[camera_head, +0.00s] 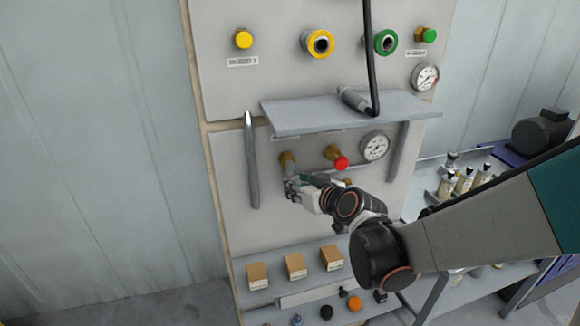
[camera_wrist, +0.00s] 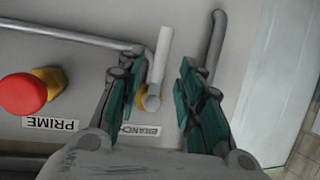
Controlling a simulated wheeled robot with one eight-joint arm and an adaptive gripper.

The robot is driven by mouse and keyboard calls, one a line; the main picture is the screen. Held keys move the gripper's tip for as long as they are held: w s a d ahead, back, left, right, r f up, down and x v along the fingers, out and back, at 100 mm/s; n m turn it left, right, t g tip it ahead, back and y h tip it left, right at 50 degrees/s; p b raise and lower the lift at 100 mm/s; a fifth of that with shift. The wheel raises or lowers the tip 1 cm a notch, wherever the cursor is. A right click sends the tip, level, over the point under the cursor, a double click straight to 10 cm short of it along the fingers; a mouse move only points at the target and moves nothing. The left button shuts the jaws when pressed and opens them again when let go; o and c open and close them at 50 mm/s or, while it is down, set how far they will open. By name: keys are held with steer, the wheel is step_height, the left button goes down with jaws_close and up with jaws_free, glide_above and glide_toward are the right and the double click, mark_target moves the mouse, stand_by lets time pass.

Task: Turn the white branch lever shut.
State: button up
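The white branch lever (camera_wrist: 161,52) shows in the wrist view as a straight white bar, pointing up in that picture from a brass valve fitting (camera_wrist: 148,98). An upside-down BRANCH label (camera_wrist: 135,131) sits beside the fitting. My gripper (camera_wrist: 161,88) is open, with one green-padded finger on each side of the lever; the left finger looks nearer to it. I cannot tell whether either finger touches it. In the head view my gripper (camera_head: 293,186) is in front of the panel just below the brass fitting (camera_head: 288,160), and the lever is hidden there.
A red knob (camera_wrist: 22,95) with a PRIME label (camera_wrist: 50,124) sits beside the branch valve; it also shows in the head view (camera_head: 340,163). A grey upright bar (camera_head: 252,165) and a gauge (camera_head: 375,147) flank the valves. A shelf (camera_head: 320,112) juts out above.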

steer(key=shift+x, duration=2.5)
steer(key=shift+c, duration=0.3)
jaws_close()
